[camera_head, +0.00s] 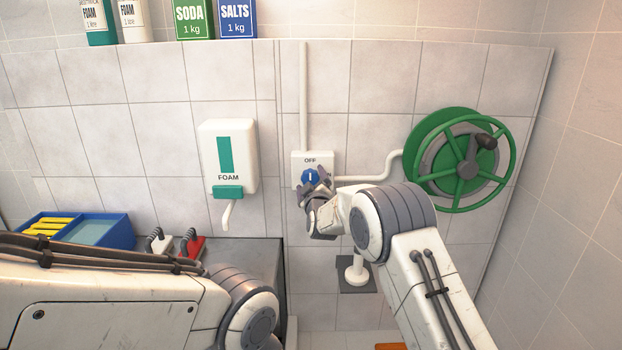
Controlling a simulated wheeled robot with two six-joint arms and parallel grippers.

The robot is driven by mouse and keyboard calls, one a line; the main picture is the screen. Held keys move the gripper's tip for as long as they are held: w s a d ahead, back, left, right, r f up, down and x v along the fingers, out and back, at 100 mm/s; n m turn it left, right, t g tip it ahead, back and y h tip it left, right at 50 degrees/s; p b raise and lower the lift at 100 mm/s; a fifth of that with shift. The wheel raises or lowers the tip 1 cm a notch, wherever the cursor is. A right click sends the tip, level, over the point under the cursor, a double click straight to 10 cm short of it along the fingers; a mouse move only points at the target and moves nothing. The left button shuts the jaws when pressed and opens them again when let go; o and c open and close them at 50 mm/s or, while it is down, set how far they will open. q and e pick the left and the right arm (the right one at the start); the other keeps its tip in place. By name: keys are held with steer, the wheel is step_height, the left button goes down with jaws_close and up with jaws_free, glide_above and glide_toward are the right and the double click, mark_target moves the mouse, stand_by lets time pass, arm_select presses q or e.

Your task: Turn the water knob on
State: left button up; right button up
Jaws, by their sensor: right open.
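The water knob (310,176) is a blue round knob with a white mark that stands upright. It sits on a white wall plate (327,159) with the word OFF above the knob. My right gripper (318,182) is open, with its fingers at the knob's lower and right edges. I cannot tell whether the fingers touch it. The lower part of the plate is partly hidden by the gripper. My left arm comes in from the left at the bottom, and its gripper is not in view.
A white foam dispenser (246,160) hangs left of the plate. A green hose reel (440,165) is right, joined by a white pipe (372,178). A blue tray (118,231) and brushes (192,246) lie lower left. Boxes and bottles stand on the ledge above.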

steer(key=shift+w, duration=0.15)
steer(key=shift+c, duration=0.3)
steer(key=c, duration=1.3)
steer(key=shift+f+m+b, duration=0.2)
steer(key=shift+m+b, duration=0.1)
steer(key=shift+b, duration=0.5)
steer(key=m+b, duration=0.5)
steer(key=b, duration=0.1)
steer(key=m+t+b, duration=0.1)
steer(key=m+b, duration=0.3)
steer(key=b, duration=0.2)
steer(key=shift+f+m+h, duration=0.15)
steer(key=shift+m+h, duration=0.15)
steer(key=shift+m, duration=0.1)
steer(key=m+b, duration=0.3)
steer(key=shift+m+t+h, duration=0.3)
steer(key=shift+m, duration=0.1)
steer(key=shift+m+h+b, duration=0.5)
steer(key=shift+m+b, duration=0.55)
steer(key=shift+m, duration=1.55)
steer(key=o, duration=1.4)
steer(key=shift+c, duration=0.2)
